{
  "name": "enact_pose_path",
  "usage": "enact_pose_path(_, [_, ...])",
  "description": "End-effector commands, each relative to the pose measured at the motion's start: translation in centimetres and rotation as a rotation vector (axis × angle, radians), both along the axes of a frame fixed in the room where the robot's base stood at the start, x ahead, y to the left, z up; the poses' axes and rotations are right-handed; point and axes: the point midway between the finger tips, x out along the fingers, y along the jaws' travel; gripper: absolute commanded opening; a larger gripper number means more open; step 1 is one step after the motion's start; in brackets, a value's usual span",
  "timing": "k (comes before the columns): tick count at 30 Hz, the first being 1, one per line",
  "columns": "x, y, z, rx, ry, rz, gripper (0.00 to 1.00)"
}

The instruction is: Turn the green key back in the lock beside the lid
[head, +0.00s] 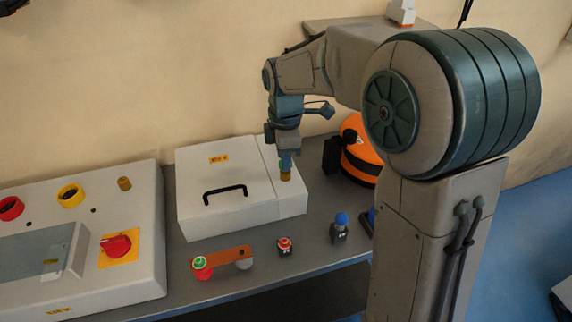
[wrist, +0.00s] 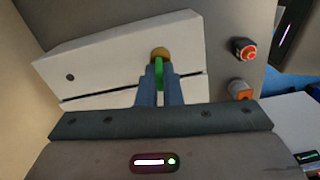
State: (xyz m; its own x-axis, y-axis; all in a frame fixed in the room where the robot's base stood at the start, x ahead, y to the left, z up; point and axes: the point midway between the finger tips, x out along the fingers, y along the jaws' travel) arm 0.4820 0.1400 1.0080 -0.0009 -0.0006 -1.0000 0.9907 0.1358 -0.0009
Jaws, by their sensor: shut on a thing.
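My gripper (head: 286,163) points down over the right strip of the white box, beside the lid (head: 220,185) with its black handle. In the wrist view, the gripper's blue fingers (wrist: 159,90) are shut on the green key (wrist: 159,75). The key stands at the brass lock (wrist: 160,54), which also shows in the head view (head: 286,176) right under the fingertips. The fingers hide most of the key, so its turn angle is hard to tell. The lid lies flat and looks closed.
A control panel (head: 145,235) with a red rotary switch (head: 117,246) stands at the left. An orange bar (head: 226,258) with red and green parts, a small red button block (head: 284,246) and a blue-topped piece (head: 341,222) lie in front. An orange-black round object (head: 360,160) stands right of the box.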

Motion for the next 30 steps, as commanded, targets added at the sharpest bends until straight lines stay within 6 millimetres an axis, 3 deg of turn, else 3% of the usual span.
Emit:
enact_pose_path(9, [0.0, 0.0, 0.1, -0.001, 0.001, 0.266, 0.0])
enact_pose_path(10, [0.0, 0.0, 0.0, -0.001, 0.0, 0.262, 0.14])
enact_pose_path(12, [0.0, 0.0, 0.0, -0.001, 0.0, 0.261, 0.31])
enact_pose_path(23, [0.0, 0.0, 0.5, 0.0, -0.002, 0.258, 0.31])
enact_pose_path(30, [0.1, 0.0, 4.7, 0.001, -0.005, 0.258, 0.31])
